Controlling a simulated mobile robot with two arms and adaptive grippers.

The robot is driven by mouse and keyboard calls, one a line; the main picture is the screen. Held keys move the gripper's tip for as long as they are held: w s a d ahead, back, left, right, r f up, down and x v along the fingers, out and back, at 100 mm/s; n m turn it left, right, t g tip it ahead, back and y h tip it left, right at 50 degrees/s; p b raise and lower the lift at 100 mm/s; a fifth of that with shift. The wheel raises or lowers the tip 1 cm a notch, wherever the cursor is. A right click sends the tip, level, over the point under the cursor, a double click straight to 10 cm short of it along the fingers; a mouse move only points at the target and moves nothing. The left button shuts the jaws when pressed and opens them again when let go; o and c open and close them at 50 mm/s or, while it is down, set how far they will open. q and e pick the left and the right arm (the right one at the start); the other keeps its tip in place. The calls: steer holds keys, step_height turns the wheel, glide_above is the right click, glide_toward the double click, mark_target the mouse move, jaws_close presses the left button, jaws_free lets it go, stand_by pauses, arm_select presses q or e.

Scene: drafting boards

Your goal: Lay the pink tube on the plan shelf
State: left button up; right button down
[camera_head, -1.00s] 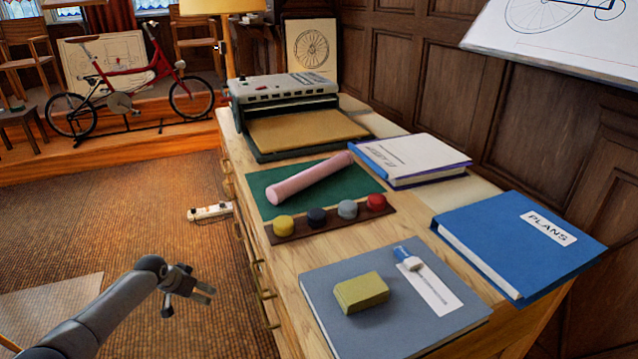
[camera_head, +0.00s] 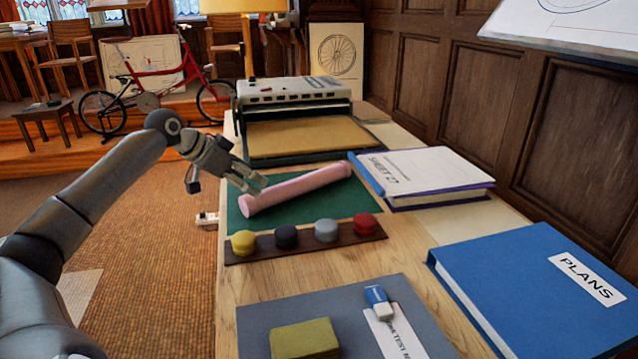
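The pink tube (camera_head: 300,188) lies slantwise on a green mat (camera_head: 343,203) on the wooden desk, with its near end at the lower left. My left gripper (camera_head: 258,185) reaches in from the left and hovers by the tube's near left end. Its fingers look parted with nothing between them. I cannot tell whether a fingertip touches the tube. A blue binder (camera_head: 535,285) labelled PLANS lies at the right. I cannot make out a plan shelf for certain. My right gripper is not in view.
A dark strip with several coloured knobs (camera_head: 326,230) lies just in front of the mat. A press-like machine (camera_head: 295,90) stands behind it, and a SHEET 27 binder (camera_head: 425,172) lies right of it. A grey folder (camera_head: 270,316) bears a yellow block (camera_head: 304,340) and an eraser (camera_head: 378,301).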

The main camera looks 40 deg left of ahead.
mark_target(274, 187)
arm_select(q)
steer(key=shift+w+d+r, duration=0.1)
steer(key=shift+w+d, duration=0.05)
steer(key=shift+w, duration=0.45)
steer(key=p+x, duration=0.1)
steer(key=x, duration=0.3)
steer(key=shift+s, duration=0.15)
steer(key=shift+w+d+f+p, duration=0.1)
steer(key=shift+w+f+p, duration=0.25)
steer(key=shift+f, duration=0.15)
steer(key=x, duration=0.4)
steer(key=shift+w, duration=0.4)
steer(key=shift+w+f, duration=0.25)
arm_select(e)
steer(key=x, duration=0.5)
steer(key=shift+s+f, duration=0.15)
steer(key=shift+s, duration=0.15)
